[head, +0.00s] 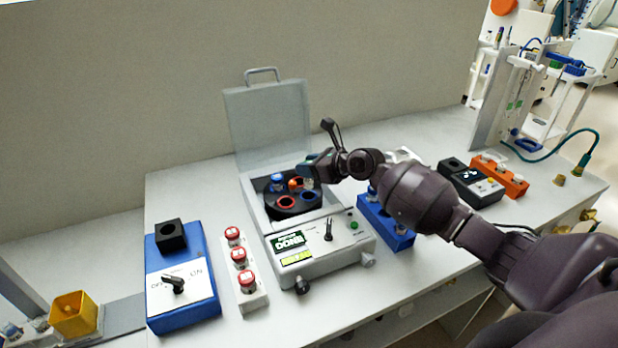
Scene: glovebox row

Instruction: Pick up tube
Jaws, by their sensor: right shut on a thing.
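My right gripper (310,170) reaches in from the right over the open centrifuge (350,245). It is shut on a small clear tube (309,184) at the right side of the black rotor (292,207). The fingers cover the tube's top, and I cannot tell whether its lower end is in a rotor hole or just above it. A blue-capped tube (277,181) stands in the rotor's left side. Two red-ringed holes show at the rotor's front, and an orange hub (295,183) sits at its centre. My left gripper is out of view.
The centrifuge's clear lid (268,120) stands open behind the rotor. A blue rack (390,232) is partly behind my right arm. A black-and-orange device (470,180) is at right.

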